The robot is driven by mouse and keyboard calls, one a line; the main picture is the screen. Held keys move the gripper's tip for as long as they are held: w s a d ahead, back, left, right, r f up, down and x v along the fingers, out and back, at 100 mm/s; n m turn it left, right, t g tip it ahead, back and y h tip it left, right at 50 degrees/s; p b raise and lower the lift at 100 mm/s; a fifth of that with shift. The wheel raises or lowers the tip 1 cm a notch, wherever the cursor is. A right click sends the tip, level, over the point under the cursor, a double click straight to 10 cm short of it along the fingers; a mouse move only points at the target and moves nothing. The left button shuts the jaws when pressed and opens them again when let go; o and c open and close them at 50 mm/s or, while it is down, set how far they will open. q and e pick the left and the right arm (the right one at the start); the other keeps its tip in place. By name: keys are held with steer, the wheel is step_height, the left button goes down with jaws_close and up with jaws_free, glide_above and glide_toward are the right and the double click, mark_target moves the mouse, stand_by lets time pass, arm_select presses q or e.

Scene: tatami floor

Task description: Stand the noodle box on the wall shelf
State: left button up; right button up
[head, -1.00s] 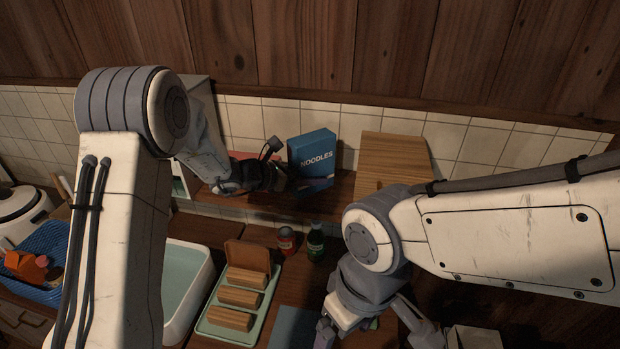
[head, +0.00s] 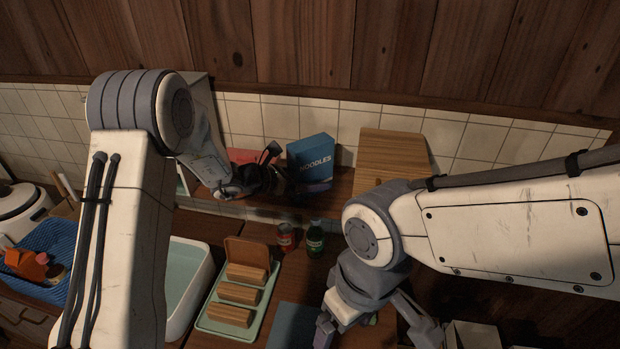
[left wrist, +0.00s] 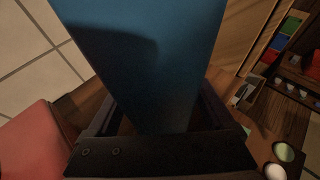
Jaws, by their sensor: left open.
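The blue noodle box (head: 312,152) stands on the wooden wall shelf (head: 342,188), near the tiled wall, its NOODLES face toward me. It looks slightly turned or tilted. My left gripper (head: 292,184) is at the box's lower part, partly hidden by its own dark body. In the left wrist view the box (left wrist: 150,65) fills the space between the open fingers (left wrist: 155,125); whether they touch it cannot be told. My right gripper (head: 378,326) is low over the counter, fingers spread, with no held object visible.
A wooden board (head: 393,152) leans on the wall right of the box. A red item (head: 243,155) is left of it; it also shows in the left wrist view (left wrist: 38,145). Below are a red jar (head: 286,238), a green bottle (head: 315,240) and a green tray (head: 210,322).

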arm_select(q)
steer(key=shift+s+a+r, duration=0.15)
steer(key=shift+a, duration=0.2)
steer(key=b+v, duration=0.3)
steer(key=v, duration=0.6)
steer(key=shift+s+a+r, duration=0.15)
steer(key=shift+a, duration=0.2)
steer(key=shift+v, duration=0.75)
